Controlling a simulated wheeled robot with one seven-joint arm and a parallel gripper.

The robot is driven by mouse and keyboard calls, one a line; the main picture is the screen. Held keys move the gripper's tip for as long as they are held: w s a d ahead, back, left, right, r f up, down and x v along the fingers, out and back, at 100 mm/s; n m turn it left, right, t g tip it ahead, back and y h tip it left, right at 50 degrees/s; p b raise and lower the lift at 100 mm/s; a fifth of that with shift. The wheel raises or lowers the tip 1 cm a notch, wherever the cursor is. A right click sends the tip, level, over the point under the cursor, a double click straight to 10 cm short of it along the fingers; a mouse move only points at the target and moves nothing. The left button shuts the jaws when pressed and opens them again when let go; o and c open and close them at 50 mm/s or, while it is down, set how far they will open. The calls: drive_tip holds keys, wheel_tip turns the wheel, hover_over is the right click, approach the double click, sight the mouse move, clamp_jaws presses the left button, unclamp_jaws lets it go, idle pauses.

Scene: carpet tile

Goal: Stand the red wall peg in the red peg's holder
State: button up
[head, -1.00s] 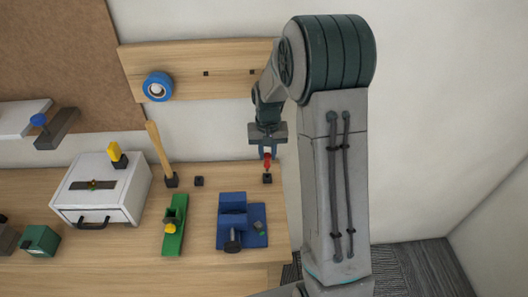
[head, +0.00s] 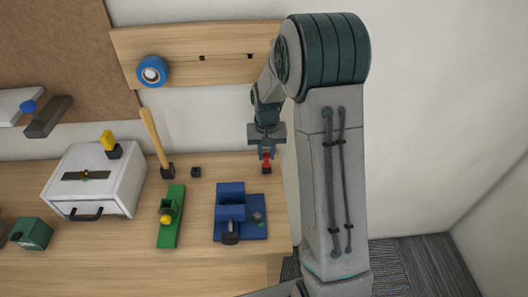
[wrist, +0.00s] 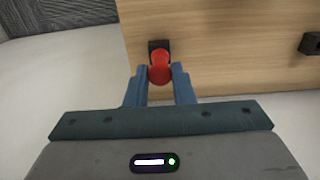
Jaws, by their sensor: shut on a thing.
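The red wall peg (head: 266,161) is upright between the fingers of my gripper (head: 266,154), which is shut on it. Its lower end is at a small black holder (head: 267,171) near the right end of the bench; I cannot tell how deep it sits. In the wrist view the red peg (wrist: 160,68) shows between the two blue fingers (wrist: 160,80). The black holder (wrist: 158,45) shows just beyond it, partly hidden by the peg.
An empty-looking black holder (head: 196,172) stands left of the peg. A wooden handle (head: 154,138) stands in another holder. A blue vise (head: 231,205), a green plane (head: 171,215) and a white drawer box (head: 70,195) are on the bench. A wall rail (head: 215,63) holds blue tape (head: 152,71).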

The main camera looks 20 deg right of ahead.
drive_tip(key=o, duration=0.9)
